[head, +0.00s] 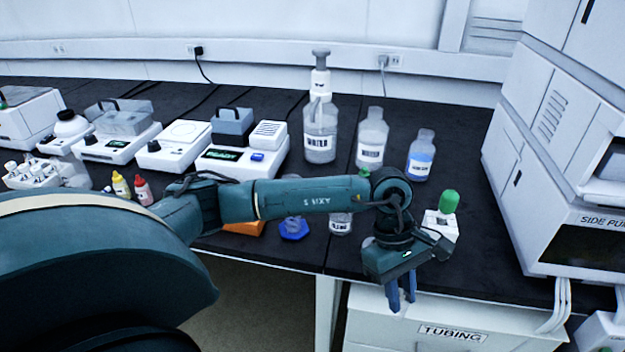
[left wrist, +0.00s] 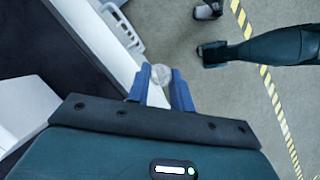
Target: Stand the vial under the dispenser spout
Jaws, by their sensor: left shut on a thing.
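My left gripper (head: 402,300) hangs over the front edge of the bench at the right, fingers pointing down. In the left wrist view its two blue fingers (left wrist: 160,90) are closed on a small clear round thing, seen end-on, which looks like the vial (left wrist: 160,74). In the head view the vial is not clearly visible between the fingers. The dispenser (head: 320,130) is a clear bottle labelled WATER with a grey pump top and spout, standing upright toward the back of the bench, left of and behind the gripper. The space under its spout shows no vial.
Two more bottles, one WATER (head: 371,140) and one with blue liquid (head: 420,155), stand right of the dispenser. A white block with a green cap (head: 449,202) is near the gripper. Instruments (head: 243,150) line the left, and a tall white stack (head: 555,160) the right. A TUBING drawer (head: 453,334) is below.

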